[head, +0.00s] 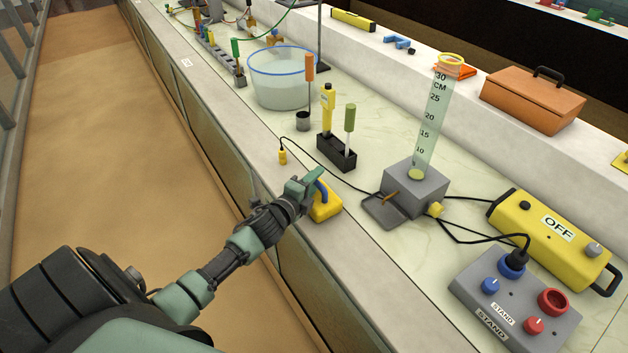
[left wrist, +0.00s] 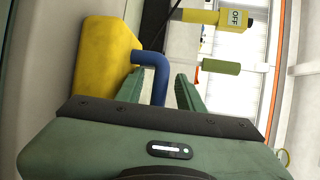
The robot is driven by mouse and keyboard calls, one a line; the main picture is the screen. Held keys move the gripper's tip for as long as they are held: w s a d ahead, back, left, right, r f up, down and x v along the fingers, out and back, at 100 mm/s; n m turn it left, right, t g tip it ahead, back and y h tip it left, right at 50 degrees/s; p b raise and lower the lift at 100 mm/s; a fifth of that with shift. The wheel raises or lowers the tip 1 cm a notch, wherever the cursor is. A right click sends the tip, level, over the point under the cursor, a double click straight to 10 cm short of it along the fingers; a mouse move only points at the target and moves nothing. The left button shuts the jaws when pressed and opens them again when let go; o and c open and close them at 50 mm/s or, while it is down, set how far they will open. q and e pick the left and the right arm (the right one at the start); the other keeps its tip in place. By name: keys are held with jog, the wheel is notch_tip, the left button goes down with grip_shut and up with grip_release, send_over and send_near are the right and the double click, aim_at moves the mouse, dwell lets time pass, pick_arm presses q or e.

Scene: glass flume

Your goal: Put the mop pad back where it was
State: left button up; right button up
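The mop pad is a yellow block (head: 326,207) with a blue handle (head: 322,188), on the pale bench top near its front edge. In the left wrist view the yellow block (left wrist: 100,60) is at the upper left, and its blue handle (left wrist: 157,75) runs down between my fingers. My left gripper (head: 312,183) is at the handle. Its two green fingers (left wrist: 160,90) stand apart on either side of the handle, with a gap on the right side. Part of the handle is hidden by the gripper. My right gripper is not in view.
Beyond the pad are a black holder (head: 336,153) with tools and a grey block (head: 414,190) with a clear measuring tube. A black cable with a yellow tip (head: 283,157) lies nearby. A water tub (head: 282,88) stands farther back. A yellow "OFF" box (head: 545,240) is at right.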

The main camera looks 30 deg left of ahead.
pick_arm(q)
jog(key=shift+r, duration=0.25)
jog(key=s+r, duration=0.2)
jog(key=s, duration=0.9)
jog(key=shift+s+d, duration=0.35)
jog(key=shift+s, duration=0.05)
jog(key=s+d+f+n+g, duration=0.1)
jog(key=s+f+n+g, duration=0.3)
jog(key=f, duration=0.7)
jog(key=s+d+f+n+g, duration=0.1)
jog(key=s+f+n, duration=0.1)
jog(key=s+f, duration=0.65)
jog(key=s+d+f+n+g, duration=0.1)
jog(key=s+f+n+g, duration=0.15)
jog(key=f, duration=1.15)
jog(key=s+d+f+n+g, duration=0.2)
jog(key=s+f, duration=0.3)
jog(key=s, duration=0.3)
jog(key=s+d+f+n+g, duration=0.3)
jog(key=s+d+f, duration=0.2)
jog(key=s, duration=0.4)
jog(key=s+d+f+n+g+h, duration=0.1)
jog(key=s+d+f, duration=0.3)
jog(key=s, duration=0.5)
jog(key=shift+f+n+g, duration=0.65)
jog(key=shift+f+g, duration=0.1)
jog(key=shift+f, duration=0.1)
